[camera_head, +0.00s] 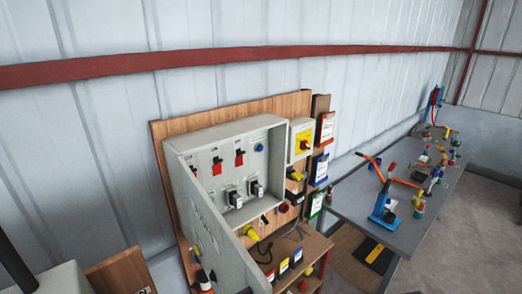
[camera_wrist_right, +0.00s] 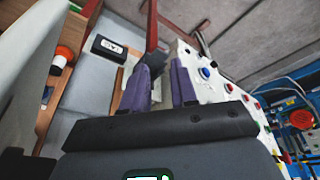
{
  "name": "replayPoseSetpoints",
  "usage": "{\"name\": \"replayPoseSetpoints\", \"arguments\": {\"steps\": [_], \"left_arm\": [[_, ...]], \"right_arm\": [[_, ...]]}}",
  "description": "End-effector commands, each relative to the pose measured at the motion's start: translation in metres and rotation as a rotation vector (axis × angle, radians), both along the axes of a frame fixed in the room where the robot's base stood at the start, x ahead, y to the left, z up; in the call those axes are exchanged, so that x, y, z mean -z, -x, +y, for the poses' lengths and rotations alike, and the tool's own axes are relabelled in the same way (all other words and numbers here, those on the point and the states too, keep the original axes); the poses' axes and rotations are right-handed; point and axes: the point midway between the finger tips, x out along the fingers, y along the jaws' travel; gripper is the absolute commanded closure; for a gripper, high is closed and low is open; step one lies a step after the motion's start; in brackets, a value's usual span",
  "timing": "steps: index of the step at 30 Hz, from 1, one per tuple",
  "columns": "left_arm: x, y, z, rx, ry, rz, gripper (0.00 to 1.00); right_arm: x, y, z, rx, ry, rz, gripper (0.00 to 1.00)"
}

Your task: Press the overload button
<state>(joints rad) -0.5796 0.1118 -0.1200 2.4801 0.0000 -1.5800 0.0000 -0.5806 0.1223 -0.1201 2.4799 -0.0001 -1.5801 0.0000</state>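No legible label marks an overload button in either view. In the head view, a round blue button (camera_head: 259,147) sits at the upper right inside the open grey electrical cabinet (camera_head: 205,140). In the right wrist view, a white panel (camera_wrist_right: 218,103) carries a blue button (camera_wrist_right: 205,72), a red button (camera_wrist_right: 228,87) and other small controls. My right gripper (camera_wrist_right: 164,82) shows two purple fingers with a gap between them and nothing held. Its fingers appear close to the panel's left end; I cannot tell if they touch it. My left gripper is not in view.
The cabinet holds red switches (camera_head: 239,158) and stands on a wooden board. A grey workbench (camera_head: 345,200) with blue-and-orange tools stands right.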

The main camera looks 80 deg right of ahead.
Motion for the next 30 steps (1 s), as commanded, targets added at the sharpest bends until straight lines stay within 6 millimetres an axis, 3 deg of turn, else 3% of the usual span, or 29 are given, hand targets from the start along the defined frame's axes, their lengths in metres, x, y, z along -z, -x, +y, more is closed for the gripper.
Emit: {"name": "replayPoseSetpoints", "arguments": {"steps": [1, 5, 30], "left_arm": [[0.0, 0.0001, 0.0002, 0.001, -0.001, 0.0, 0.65], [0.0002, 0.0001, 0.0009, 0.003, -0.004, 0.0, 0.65], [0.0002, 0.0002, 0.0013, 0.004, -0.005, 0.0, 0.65]], "right_arm": [[0.0, 0.0, 0.0003, 0.001, -0.001, 0.0, 0.8], [-0.0002, -0.0002, 0.0011, 0.003, -0.004, 0.0, 1.0], [-0.0001, -0.0002, -0.0006, -0.001, 0.002, 0.0, 1.0]]}}
